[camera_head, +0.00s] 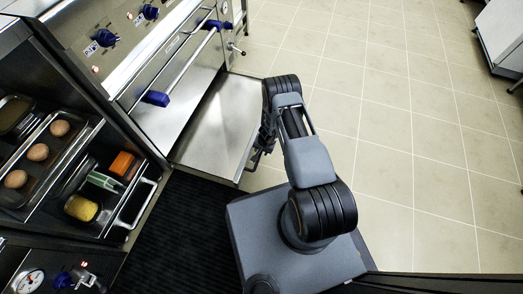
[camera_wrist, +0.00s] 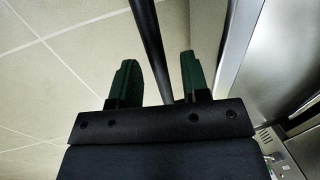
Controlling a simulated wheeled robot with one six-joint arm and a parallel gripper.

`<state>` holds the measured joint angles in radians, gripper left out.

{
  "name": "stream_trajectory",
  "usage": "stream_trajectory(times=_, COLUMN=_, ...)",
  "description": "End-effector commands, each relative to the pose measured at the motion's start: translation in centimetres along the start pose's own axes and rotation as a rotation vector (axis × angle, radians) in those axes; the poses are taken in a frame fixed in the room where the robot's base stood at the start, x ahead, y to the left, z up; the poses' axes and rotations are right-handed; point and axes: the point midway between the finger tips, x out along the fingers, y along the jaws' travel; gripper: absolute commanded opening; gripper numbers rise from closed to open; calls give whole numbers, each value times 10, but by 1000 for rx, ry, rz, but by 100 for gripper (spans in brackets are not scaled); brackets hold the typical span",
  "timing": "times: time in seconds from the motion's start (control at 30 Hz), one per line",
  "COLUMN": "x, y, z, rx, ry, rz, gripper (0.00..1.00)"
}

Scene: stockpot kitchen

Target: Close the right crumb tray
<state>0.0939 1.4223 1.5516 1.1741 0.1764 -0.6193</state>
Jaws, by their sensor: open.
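The crumb tray (camera_head: 215,125) is a flat, shallow steel tray, pulled out low at the front of the range. I cannot tell from these views whether it is the right one of several. My gripper (camera_head: 263,150) is at the tray's outer front edge, partly hidden by my arm. In the wrist view, my gripper (camera_wrist: 158,72) is open, with its two dark green fingers on either side of a dark bar (camera_wrist: 151,40), which looks like the tray's handle. Whether a finger touches the bar is unclear. A steel panel (camera_wrist: 240,45) runs along the right there.
The range front (camera_head: 165,60) has blue knobs and a long oven handle above the tray. An open drawer (camera_head: 135,205) with food pans stands at the left, beside a black floor mat (camera_head: 165,250). Tiled floor (camera_head: 400,110) to the right is clear.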

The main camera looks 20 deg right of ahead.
Motion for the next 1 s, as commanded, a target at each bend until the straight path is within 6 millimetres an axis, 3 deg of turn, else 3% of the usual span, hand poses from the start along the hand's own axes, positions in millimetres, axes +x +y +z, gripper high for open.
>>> stream_trajectory(times=0.17, x=0, y=0, z=0, rx=0, ry=0, rz=0, gripper=41)
stream_trajectory(times=0.6, x=0, y=0, z=0, rx=0, ry=0, rz=0, gripper=0)
stream_trajectory(times=1.0, x=0, y=-2, z=1, rx=-2, ry=0, rz=0, gripper=0)
